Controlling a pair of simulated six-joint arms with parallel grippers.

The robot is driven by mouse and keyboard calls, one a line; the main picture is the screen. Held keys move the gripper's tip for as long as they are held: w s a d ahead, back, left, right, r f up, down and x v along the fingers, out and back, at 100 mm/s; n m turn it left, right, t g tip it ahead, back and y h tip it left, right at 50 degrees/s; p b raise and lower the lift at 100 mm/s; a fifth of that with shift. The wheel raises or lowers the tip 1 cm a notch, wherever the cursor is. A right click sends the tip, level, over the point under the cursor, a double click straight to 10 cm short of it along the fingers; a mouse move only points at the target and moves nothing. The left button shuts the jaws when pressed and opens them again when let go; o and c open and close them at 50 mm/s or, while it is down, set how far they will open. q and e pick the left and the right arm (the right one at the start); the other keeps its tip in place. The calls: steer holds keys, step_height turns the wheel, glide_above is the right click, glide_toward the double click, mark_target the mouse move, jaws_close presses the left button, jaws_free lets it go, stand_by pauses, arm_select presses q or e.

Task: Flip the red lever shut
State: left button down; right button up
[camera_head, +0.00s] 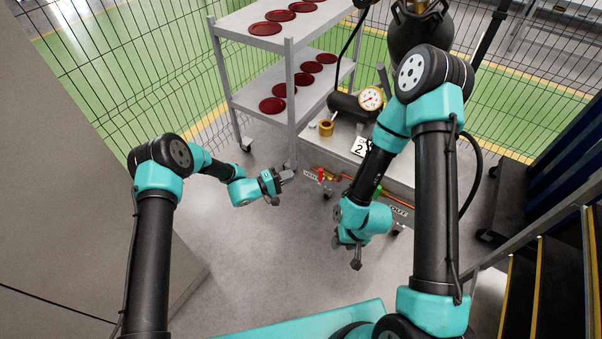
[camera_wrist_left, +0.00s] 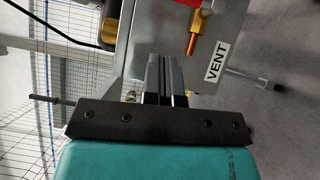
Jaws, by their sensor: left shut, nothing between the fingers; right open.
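The small red lever (camera_head: 321,174) stands up on a valve at the front of the grey cart, beside a VENT label (camera_head: 310,174). My left gripper (camera_head: 289,175) is shut and empty, just left of the lever and apart from it. In the left wrist view my shut fingers (camera_wrist_left: 166,78) point at the cart panel, left of the VENT label (camera_wrist_left: 216,62). My right gripper (camera_head: 351,252) is open and empty, hanging low in front of the cart.
A green handle (camera_head: 378,191) sits right of the red lever on the copper pipe, partly behind my right arm. A gauge (camera_head: 370,98) and a brass cylinder (camera_head: 326,128) are on the cart. A shelf rack (camera_head: 290,90) holds several red discs. Floor in front is clear.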

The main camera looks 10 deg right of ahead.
arm_select(q)
steer(key=shift+v, duration=2.35)
steer(key=shift+r, duration=0.1)
steer(key=s+a+f+g+y, duration=0.3)
steer(key=s+a+f+y, duration=0.1)
steer(key=s+a, duration=0.4)
steer(key=s+a+f+g+y, duration=0.3)
steer(key=s+a+f+y, duration=0.15)
steer(key=s, duration=0.55)
steer(key=s+a+r+t+y, duration=0.1)
steer(key=s+a+y, duration=0.1)
steer(key=a, duration=0.3)
steer(key=s+a+r+t+y, duration=0.1)
steer(key=s+a+r+y, duration=0.1)
steer(key=s+a, duration=0.2)
steer(key=s+a+r+m+t+y, duration=0.1)
steer(key=s+a+r+y, duration=0.1)
steer(key=a, duration=0.4)
steer(key=shift+s+a, duration=0.2)
steer(key=shift+s, duration=0.2)
